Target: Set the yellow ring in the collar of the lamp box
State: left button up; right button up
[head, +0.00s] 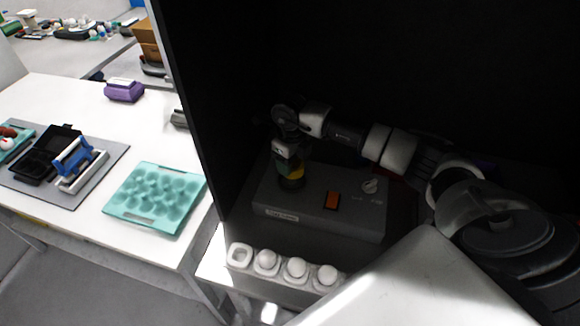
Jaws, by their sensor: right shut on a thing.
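The lamp box (281,215) is a dark grey case with an orange switch (332,201) and a knob, standing inside a dark enclosure. Its round dark collar (290,184) rises from the left part of its top. My right gripper (289,164) comes in from the right and points down just above the collar. It is shut on the yellow ring (297,173), of which only a small part shows, beside a green patch. The fingers hide the rest, and I cannot tell whether the ring touches the collar. My left gripper is not in view.
A row of white cups (240,256), several holding eggs, stands in front of the lamp box. Dark enclosure walls stand at left and behind. On the white table at left are a teal egg tray (142,216), a blue-and-white tool (76,160) and a purple box (124,93).

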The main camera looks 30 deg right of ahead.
aim_at(291, 181)
jog(key=shift+w+a+f, duration=0.15)
jog(key=shift+w, duration=0.05)
notch_tip(291, 181, down, 3)
jog(key=shift+f+p, duration=0.15)
jog(key=shift+p, duration=0.7)
jog(key=shift+f, duration=0.3)
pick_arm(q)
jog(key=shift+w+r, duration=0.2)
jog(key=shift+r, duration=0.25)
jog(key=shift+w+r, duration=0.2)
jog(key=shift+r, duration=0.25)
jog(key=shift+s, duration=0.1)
pick_arm(e)
jog(key=shift+f, duration=0.25)
jog(key=o, duration=0.9)
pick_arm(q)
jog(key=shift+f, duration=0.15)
pick_arm(e)
jog(key=shift+r, duration=0.15)
